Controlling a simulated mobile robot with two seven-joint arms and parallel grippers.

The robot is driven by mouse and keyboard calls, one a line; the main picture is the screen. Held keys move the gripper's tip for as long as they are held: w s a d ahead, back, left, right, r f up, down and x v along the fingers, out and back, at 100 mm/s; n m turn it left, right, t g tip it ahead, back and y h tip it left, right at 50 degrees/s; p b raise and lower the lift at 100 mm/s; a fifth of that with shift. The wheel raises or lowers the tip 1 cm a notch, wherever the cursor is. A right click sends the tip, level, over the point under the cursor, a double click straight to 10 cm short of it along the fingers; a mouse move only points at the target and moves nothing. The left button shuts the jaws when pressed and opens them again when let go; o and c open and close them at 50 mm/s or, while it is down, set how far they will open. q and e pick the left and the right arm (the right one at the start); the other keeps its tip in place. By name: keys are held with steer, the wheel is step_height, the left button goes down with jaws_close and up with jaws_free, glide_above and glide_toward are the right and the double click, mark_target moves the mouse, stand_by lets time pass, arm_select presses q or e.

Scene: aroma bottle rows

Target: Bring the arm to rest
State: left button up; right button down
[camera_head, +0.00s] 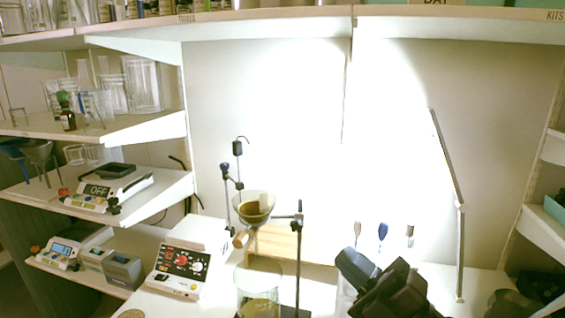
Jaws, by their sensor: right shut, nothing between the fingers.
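My right gripper (358,268) is the dark shape at the bottom, right of centre, over the white bench. Its fingers point up and to the left, and they are shut with nothing held. It is to the right of the stand with the funnel and looks apart from it. The rest of my right arm is mostly below the picture edge. My left gripper is not in view.
A glass funnel (254,207) with brown contents hangs on a stand above a beaker (258,291). A control box (180,268) stands left. A thin lamp post (460,250) stands right. Shelves (150,128) with glassware line the left; the back wall is bare.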

steer(key=s+d+f+m+h, duration=0.1)
steer(key=d+f+m+h, duration=1.45)
steer(key=m+h, duration=0.4)
steer(key=s+d+f+m+g, duration=0.2)
steer(key=s+f+m+g, duration=0.4)
steer(key=s+f+g, duration=0.8)
step_height(320, 180, down, 11)
steer(key=w+n+t+y, duration=0.1)
steer(key=w+t, duration=0.1)
steer(key=t, duration=0.8)
steer(key=shift+w+d+t, duration=0.15)
steer(key=shift+w+t, duration=0.05)
steer(key=shift+t, duration=0.2)
